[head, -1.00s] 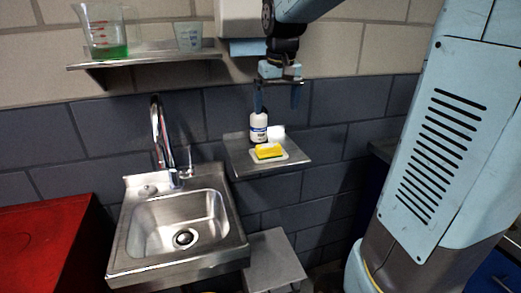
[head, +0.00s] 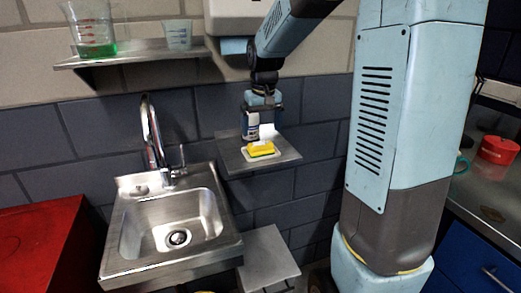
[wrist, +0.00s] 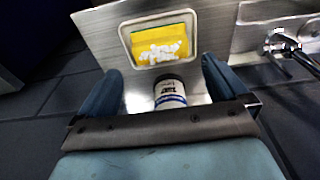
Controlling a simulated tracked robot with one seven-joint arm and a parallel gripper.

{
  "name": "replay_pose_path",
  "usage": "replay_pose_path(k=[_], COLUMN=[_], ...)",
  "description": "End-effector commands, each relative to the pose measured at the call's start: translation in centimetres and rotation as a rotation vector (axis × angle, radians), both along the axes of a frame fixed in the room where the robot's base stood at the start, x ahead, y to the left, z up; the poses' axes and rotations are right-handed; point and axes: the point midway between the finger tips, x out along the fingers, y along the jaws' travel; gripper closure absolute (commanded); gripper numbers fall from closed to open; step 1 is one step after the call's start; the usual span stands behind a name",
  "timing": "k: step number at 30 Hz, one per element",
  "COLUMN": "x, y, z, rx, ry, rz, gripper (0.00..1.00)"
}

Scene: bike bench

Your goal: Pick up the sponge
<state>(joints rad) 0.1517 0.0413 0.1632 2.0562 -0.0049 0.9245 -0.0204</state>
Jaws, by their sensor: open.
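The sponge (head: 261,149) is yellow with a green layer and lies in a pale shallow dish on the small metal shelf. In the wrist view the yellow sponge (wrist: 160,36) is in the dish beyond my fingertips, with a patch of white on it. My gripper (head: 263,114) is above the back of the shelf, apart from the sponge. In the wrist view my gripper (wrist: 162,80) is open, its two blue fingers spread. A white bottle (wrist: 169,92) with a dark label shows between the fingers; whether they touch it I cannot tell.
The metal shelf (head: 229,161) is fixed to the grey block wall. A steel sink (head: 128,241) with a tap (head: 152,134) stands to its left. An upper shelf (head: 126,57) bears a beaker with green liquid (head: 92,36) and a clear cup (head: 178,36). A red cabinet (head: 38,240) is lower left.

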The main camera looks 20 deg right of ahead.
Motion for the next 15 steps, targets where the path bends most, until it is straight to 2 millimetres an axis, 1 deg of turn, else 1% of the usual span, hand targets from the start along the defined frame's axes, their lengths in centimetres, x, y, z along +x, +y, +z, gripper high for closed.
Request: replay_pose_path(k=[5,12,15], x=[0.1,0.5,0.6], y=[0.0,0.1,0.1], z=[-1.1,-4.3,-5.1], rx=[0.0,0.001,0.0], ry=[0.001,0.003,0.0], rz=[0.0,0.001,0.0], gripper=[0.0,0.0,0.0])
